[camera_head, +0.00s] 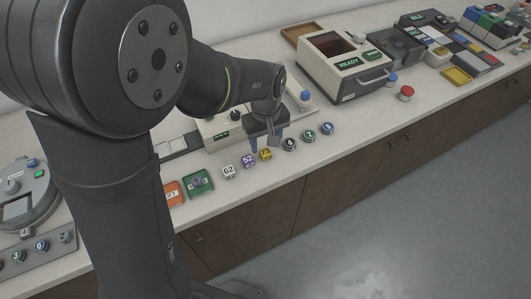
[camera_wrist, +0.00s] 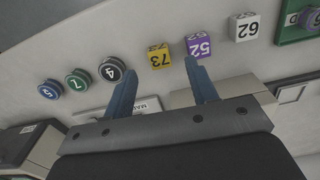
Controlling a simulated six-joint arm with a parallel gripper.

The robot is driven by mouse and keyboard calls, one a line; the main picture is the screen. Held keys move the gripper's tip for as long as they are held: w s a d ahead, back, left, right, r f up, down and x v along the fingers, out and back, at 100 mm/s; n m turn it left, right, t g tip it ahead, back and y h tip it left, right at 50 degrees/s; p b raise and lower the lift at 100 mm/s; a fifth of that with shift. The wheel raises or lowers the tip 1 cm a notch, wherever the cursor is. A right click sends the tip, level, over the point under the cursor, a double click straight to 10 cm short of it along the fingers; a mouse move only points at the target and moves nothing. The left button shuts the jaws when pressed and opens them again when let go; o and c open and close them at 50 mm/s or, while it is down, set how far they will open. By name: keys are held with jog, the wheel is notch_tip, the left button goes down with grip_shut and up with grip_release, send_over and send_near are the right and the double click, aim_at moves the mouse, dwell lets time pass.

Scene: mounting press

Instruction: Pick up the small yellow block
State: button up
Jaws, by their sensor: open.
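The small yellow block (camera_head: 265,154) stands on the pale counter near its front edge, right of a purple block (camera_head: 248,160). In the wrist view the yellow block (camera_wrist: 159,56), marked 73, lies ahead of the fingertips, between the two fingers sideways. The purple block (camera_wrist: 198,44), marked 52, lies just past the right fingertip. My gripper (camera_wrist: 157,72) is open with nothing between its blue fingers. In the head view my gripper (camera_head: 267,142) hangs close behind the yellow block, pointing down. Its height above the counter is hard to tell.
A white block (camera_head: 229,171) marked 62 stands left of the purple block. Several round numbered pieces, the nearest a black one (camera_head: 290,144), sit to the right. A green tray (camera_head: 198,183) is farther left. The machine marked READY (camera_head: 343,70) stands behind right.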

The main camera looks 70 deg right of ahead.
aim_at(266, 151)
jog(key=shift+w+d+f, duration=0.1)
jog(key=shift+d+f, duration=0.1)
jog(key=shift+f, duration=1.1)
jog(key=shift+w+d+f, duration=0.1)
jog(key=shift+d+f, duration=0.05)
jog(key=shift+f, duration=1.15)
jog(key=c, duration=1)
jog(key=shift+c, duration=0.2)
